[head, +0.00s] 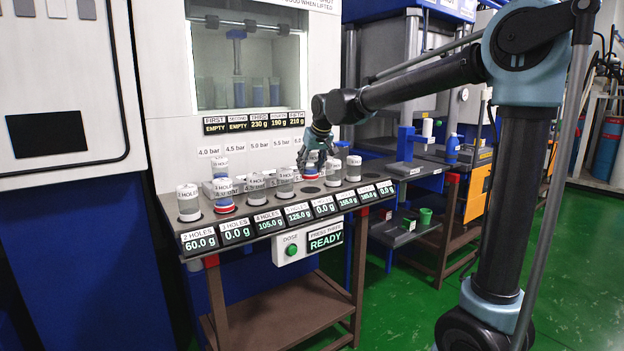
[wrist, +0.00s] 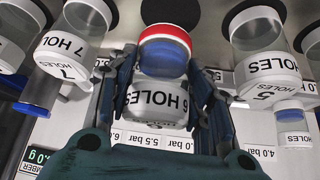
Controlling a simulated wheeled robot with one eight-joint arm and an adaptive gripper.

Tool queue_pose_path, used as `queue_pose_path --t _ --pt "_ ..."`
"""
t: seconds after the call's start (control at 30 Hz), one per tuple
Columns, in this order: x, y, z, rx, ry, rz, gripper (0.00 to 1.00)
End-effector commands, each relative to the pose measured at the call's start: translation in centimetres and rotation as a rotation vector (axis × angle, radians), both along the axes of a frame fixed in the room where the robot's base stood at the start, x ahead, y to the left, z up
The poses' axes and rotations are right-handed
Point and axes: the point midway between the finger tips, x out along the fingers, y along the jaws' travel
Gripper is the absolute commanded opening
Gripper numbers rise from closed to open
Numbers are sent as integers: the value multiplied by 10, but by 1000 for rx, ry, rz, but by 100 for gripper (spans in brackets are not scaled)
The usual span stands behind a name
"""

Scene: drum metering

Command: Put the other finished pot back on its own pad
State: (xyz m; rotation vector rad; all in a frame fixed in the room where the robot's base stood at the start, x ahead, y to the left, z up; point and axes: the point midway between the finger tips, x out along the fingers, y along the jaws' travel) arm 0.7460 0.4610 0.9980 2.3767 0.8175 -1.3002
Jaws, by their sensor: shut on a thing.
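My gripper (head: 316,162) is shut on the pot labelled "6 HOLES" (wrist: 157,103). A bare dark round pad (head: 312,190) shows just in front of the gripper, behind the "6 HOLES" display (head: 323,206), which reads 0.0 g. A dark disc (wrist: 170,11) also shows past the pot's far end in the wrist view. The pot appears off this pad; its exact height is unclear.
The "7 HOLES" pot (wrist: 74,50) and "5 HOLES" pot (wrist: 264,66) flank the held pot closely. The "2 HOLES" pot (head: 188,204) stands at the left end.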

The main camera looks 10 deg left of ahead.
Motion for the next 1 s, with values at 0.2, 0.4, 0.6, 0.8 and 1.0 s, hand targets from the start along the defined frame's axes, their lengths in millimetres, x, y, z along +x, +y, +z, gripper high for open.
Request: queue_pose_path --t 0.2,0.4,0.6,0.8,1.0 --pt "1 0 -22 0 0 0 13" --pt "0 0 -41 0 0 0 13" --pt "0 0 -41 0 0 0 13" --pt "0 0 -42 0 0 0 67" --pt "0 0 -42 0 0 0 67"
